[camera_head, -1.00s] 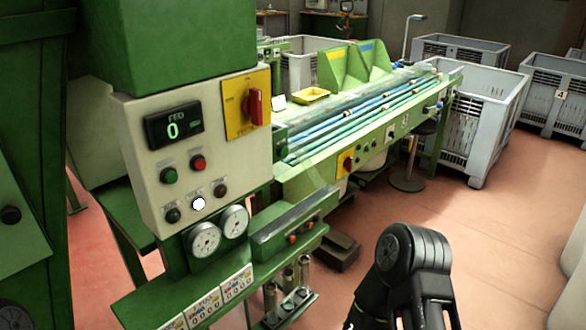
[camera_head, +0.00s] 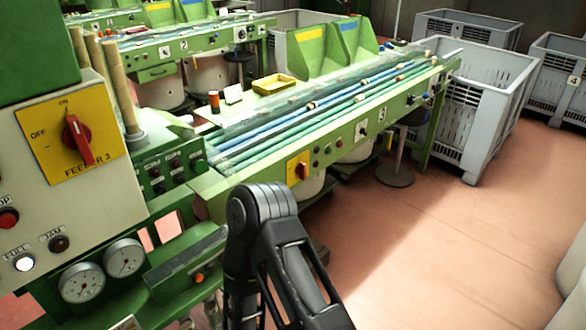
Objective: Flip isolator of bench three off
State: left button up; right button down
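The near green bench (camera_head: 330,147) has a yellow plate with a small red-orange rotary handle, an isolator (camera_head: 301,170), on its front face. The handle looks roughly upright; its plate lettering is too small to read. A black arm of mine rises from the bottom, in front of the bench's lower left; no gripper fingers show.
Two gauges (camera_head: 102,270) and a green ledge lie below the cream panel. A stool (camera_head: 396,170) stands by the bench's right end. Grey crates (camera_head: 485,110) stand beyond it. The reddish floor (camera_head: 450,240) in front of the bench is clear. Another bench marked 2 (camera_head: 183,45) stands behind.

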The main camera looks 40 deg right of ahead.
aim_at(300, 170)
jog(key=l, duration=1.45)
jog(key=u, duration=0.05)
